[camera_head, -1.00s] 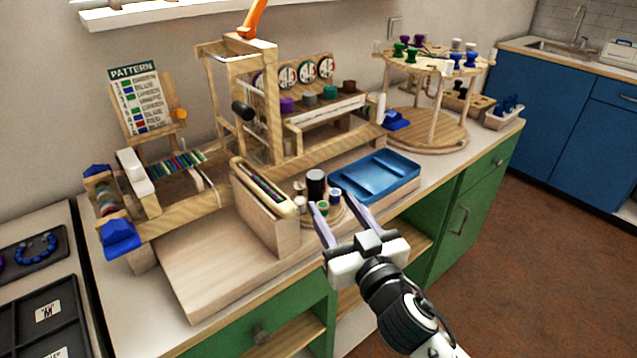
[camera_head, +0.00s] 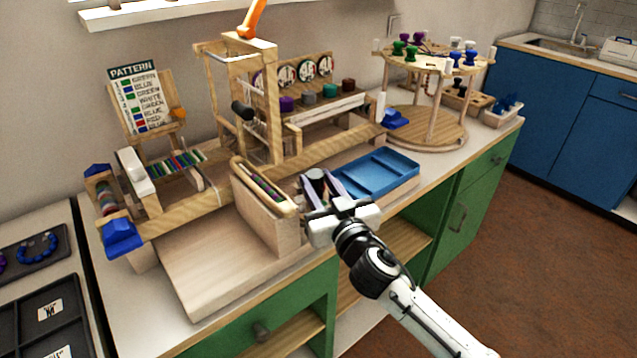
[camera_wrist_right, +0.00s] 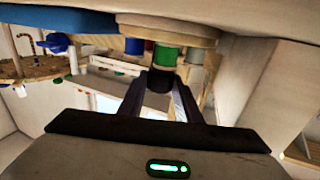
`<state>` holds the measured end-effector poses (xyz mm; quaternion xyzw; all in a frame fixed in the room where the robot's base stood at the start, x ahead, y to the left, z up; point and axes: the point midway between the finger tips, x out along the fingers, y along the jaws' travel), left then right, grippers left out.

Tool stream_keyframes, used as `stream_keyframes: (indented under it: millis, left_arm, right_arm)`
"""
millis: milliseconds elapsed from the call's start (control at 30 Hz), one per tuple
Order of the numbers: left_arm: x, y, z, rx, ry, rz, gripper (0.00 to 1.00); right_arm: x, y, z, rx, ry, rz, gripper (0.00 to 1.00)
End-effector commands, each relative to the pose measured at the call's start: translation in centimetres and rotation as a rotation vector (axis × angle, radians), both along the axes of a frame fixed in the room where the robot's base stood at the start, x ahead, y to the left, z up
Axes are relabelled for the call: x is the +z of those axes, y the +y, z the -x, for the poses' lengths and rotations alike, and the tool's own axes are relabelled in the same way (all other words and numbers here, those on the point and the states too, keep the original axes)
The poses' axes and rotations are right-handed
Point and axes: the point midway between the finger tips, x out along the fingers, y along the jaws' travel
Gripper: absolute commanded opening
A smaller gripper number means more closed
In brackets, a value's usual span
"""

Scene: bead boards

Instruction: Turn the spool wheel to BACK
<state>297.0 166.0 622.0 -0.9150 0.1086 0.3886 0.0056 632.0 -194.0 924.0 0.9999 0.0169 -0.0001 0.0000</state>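Writing on the tag is too small to read. My right gripper (camera_head: 319,180) is well to the left of the stand and in front of it. Its open fingers lie on either side of a black cylinder (camera_head: 316,174), which shows between the fingertips in the right wrist view (camera_wrist_right: 160,82). My left gripper is not in view.
A blue tray (camera_head: 375,172) lies right of the gripper. A wooden holder (camera_head: 265,220) with coloured beads stands close on its left. A tall wooden frame (camera_head: 272,100) with an orange lever rises behind. A blue block (camera_head: 394,119) sits left of the stand's base.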

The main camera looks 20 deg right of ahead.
Motion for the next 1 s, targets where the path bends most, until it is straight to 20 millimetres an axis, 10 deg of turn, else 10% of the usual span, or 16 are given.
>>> stream_keyframes:
  millis: [133, 1000]
  left_arm:
    - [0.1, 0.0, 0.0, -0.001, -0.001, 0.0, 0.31]
    - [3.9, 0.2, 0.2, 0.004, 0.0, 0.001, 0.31]
  right_arm:
    - [0.0, 0.0, 0.0, 0.0, 0.0, 0.0, 0.09]
    - [0.3, -1.4, -0.4, 0.485, 0.002, 0.01, 0.08]
